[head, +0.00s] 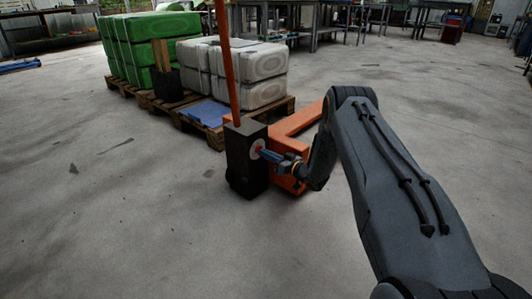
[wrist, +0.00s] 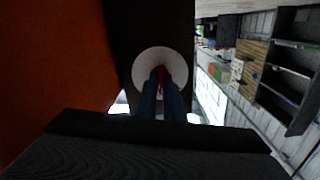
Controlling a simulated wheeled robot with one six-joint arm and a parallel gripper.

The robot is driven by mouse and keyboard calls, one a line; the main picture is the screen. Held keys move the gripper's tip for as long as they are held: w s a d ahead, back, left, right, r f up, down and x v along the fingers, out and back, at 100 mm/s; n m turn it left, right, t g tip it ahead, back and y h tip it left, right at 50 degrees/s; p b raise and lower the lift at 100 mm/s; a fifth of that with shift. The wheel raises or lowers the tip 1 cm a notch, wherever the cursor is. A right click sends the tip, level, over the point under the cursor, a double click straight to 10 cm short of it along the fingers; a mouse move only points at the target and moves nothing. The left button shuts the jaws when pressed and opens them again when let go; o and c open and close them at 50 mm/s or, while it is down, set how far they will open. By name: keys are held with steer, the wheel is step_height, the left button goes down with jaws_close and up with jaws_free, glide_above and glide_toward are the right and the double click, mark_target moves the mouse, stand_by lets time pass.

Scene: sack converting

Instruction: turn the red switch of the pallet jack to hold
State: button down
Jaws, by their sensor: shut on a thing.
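The pallet jack has an orange body (head: 287,178) and a dark box (head: 243,158) at the base of its orange handle (head: 227,65). A white round plate (head: 256,149) with the red switch on it is on the side of the box. In the wrist view the plate (wrist: 142,62) faces me and the red switch (wrist: 158,74) shows between my blue fingertips. My gripper (head: 265,153) reaches the switch from the right and is shut on it. The fingers hide much of the switch, and I cannot read any marks on the plate.
Behind the jack, wooden pallets (head: 213,134) carry green wrapped bales (head: 150,45), white bales (head: 262,62) and a flat blue item (head: 207,112). Workbenches stand at the back. The concrete floor left and in front of the jack is clear.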

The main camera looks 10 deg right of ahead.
steer(key=shift+n+p, duration=0.4)
steer(key=shift+n, duration=0.7)
steer(key=shift+f, duration=0.1)
steer(key=c, duration=1.9)
jaws_free()
steer(key=shift+o, duration=0.2)
steer(key=shift+d, duration=0.1)
steer(key=p+v, duration=0.3)
steer(key=v, duration=0.4)
steer(key=shift+s+d, duration=0.2)
steer(key=shift+s, duration=0.15)
